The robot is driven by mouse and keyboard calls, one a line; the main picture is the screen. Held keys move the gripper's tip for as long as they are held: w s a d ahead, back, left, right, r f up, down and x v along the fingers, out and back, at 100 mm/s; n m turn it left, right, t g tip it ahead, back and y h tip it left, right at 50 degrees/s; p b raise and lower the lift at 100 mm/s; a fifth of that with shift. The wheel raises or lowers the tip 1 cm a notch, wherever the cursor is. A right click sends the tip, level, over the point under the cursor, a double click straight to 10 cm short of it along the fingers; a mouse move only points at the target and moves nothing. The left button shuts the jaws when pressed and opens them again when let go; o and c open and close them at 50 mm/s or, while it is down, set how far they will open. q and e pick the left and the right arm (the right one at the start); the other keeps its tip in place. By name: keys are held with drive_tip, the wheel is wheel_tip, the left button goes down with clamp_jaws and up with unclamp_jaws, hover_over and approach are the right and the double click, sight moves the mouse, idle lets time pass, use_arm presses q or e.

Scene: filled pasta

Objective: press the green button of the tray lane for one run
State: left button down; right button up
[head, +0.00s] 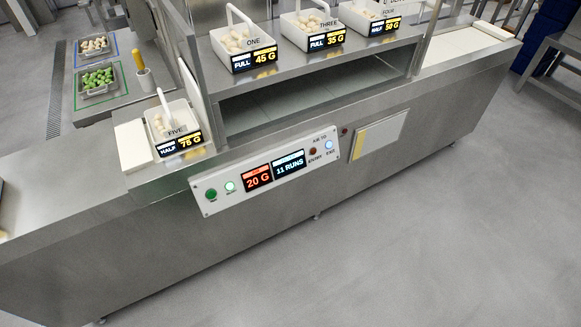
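In the head view a white control panel (265,172) is fixed to the front of the steel counter. A round green button (211,194) sits near its left end. A pale, lit round button (230,186) is just right of it. A red display (257,178) reads 20 G, and a blue display (288,164) reads 11 RUNS. Further right are a dark red button (312,151) and a pale blue-white lit one (329,145). The small labels under the left buttons are too small to read. Neither of my grippers shows in this view.
White bins ONE (240,42), THREE (311,21) and another stand on the shelf (222,70) with weight displays. Bin FIVE (172,121) stands lower left, reading HALF 75 G. A yellow-edged plate (380,136) is right of the panel. The floor (400,250) in front is clear.

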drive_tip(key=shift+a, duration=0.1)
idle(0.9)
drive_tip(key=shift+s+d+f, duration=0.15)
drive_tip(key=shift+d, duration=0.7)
